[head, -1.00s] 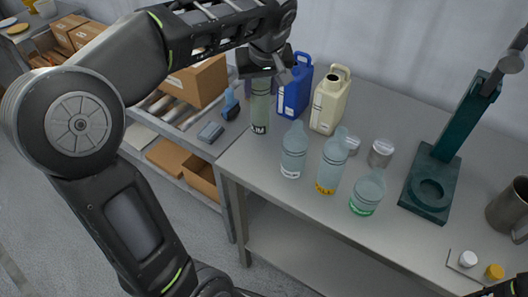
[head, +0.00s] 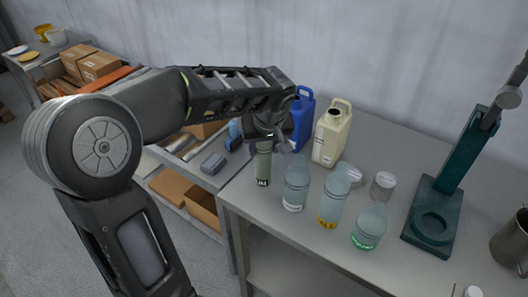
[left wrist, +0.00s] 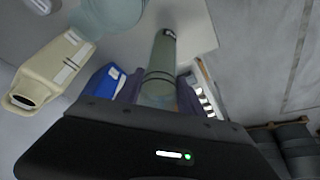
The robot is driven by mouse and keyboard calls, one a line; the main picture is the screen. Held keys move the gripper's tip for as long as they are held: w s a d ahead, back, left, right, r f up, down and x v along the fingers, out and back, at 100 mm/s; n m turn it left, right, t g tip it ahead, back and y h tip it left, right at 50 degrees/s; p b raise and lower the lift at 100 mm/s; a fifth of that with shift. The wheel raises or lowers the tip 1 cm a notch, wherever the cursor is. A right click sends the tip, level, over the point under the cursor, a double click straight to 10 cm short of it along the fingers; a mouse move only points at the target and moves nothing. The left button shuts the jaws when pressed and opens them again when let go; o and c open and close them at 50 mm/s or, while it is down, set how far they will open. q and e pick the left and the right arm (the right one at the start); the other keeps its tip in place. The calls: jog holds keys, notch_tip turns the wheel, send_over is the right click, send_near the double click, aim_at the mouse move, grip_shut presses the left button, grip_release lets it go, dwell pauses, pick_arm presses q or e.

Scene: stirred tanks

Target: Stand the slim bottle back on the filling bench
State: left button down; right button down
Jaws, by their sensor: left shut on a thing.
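The slim green bottle (head: 263,165) is upright at the left end of the filling bench (head: 235,196), with a dark label near its base. My left gripper (head: 267,136) is shut on its upper part. Its base is over or on the bench top; I cannot tell whether it touches. In the left wrist view the bottle (left wrist: 161,62) extends away from the gripper (left wrist: 158,104), and its top is hidden there. My right gripper is not in view.
A clear bottle (head: 296,185) stands close right of it, then a yellow-labelled bottle (head: 333,197) and a green-labelled bottle (head: 369,227). Behind are a blue jug (head: 301,118) and a cream jug (head: 332,135). A dark green stand (head: 440,205) is at right. A parts cart (head: 178,185) adjoins the left.

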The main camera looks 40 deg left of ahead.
pick_arm(q)
jog(key=shift+f, duration=1.1)
jog(key=shift+f, duration=0.15)
jog(key=c, duration=0.7)
grip_release()
jog(key=shift+c, duration=0.2)
jog(key=shift+r, duration=0.3)
jog(key=b+v, duration=0.1)
jog(key=v, duration=1)
jog(key=shift+r, duration=0.35)
jog(key=shift+s, duration=0.1)
